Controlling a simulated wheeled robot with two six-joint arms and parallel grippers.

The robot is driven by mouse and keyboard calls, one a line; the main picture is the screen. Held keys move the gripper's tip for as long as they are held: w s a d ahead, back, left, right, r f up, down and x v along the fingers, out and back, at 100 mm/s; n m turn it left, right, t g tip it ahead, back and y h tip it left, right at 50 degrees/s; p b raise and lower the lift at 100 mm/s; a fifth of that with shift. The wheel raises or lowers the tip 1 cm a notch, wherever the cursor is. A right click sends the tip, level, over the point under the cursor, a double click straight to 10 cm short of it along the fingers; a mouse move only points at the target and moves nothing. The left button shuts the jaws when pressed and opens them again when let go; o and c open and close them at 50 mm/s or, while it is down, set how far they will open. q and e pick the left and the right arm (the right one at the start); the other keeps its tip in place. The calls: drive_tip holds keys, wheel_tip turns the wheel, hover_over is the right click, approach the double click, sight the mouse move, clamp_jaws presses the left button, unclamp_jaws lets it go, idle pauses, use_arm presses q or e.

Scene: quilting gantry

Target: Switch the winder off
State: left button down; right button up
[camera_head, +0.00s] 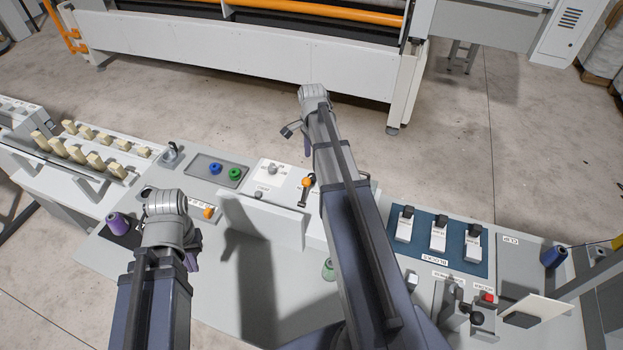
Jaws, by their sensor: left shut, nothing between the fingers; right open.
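The winder (482,318) is a small grey unit at the right front of the bench. It has a red switch (488,297) on top beside a small label, and a dark lever-like part stands to its left. The switch's on or off position is too small to tell. My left gripper (165,203) is shut and empty over the left of the bench, far from the winder. My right gripper (313,95) is open and reaches past the back edge of the bench, away from the winder. The wrists largely hide the fingers of both.
A quilting machine (230,70) stands across open floor.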

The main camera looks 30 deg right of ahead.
sight(312, 176)
drive_tip(key=shift+f, duration=0.2)
wheel_tip(312, 176, down, 8)
drive_tip(key=b, duration=0.7)
drive_tip(key=shift+r+b, duration=0.15)
drive_tip(key=shift+b, duration=0.25)
drive_tip(key=shift+c, duration=0.4)
clamp_jaws()
